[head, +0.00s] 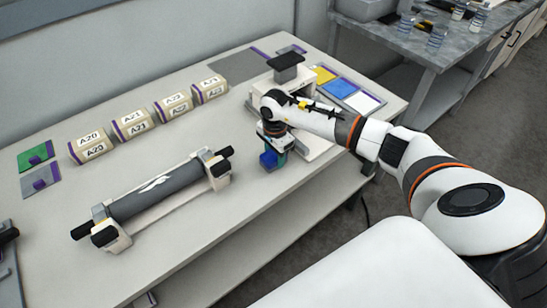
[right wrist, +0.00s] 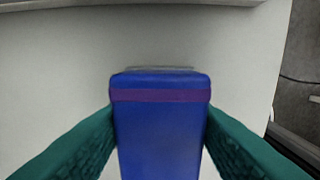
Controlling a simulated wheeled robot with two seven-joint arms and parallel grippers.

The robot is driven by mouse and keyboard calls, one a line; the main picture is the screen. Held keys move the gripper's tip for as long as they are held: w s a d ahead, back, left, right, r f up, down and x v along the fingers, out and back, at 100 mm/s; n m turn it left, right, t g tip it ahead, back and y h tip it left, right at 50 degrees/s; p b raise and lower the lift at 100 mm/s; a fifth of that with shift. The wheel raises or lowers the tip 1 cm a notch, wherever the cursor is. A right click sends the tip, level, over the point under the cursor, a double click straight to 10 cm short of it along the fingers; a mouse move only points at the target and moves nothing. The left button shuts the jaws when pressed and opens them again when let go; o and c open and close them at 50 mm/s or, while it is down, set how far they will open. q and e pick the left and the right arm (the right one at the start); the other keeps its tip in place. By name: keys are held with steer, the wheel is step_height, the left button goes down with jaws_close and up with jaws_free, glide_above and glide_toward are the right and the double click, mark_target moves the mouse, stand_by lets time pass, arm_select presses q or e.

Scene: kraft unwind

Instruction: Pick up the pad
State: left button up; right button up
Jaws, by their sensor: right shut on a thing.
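The pad, a blue block with a purple band (right wrist: 160,130), fills the middle of the right wrist view, between two teal fingers. My right gripper (right wrist: 160,140) is shut on it, with one finger against each side. In the head view the blue pad (head: 268,160) shows below my right gripper (head: 273,150), near the table's front edge. I cannot tell whether its lower end touches the table. My left gripper is not in view.
A dark roller on cream end supports (head: 160,190) lies front left on the table. Several labelled cream blocks (head: 130,123) stand in a row behind it. A cream stand (head: 285,70) is close behind my right gripper, with yellow, blue and white panels (head: 340,88) beside it.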

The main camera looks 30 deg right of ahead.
step_height(320, 180, up, 10)
steer(key=shift+r+b, duration=0.1)
steer(key=shift+b, duration=1)
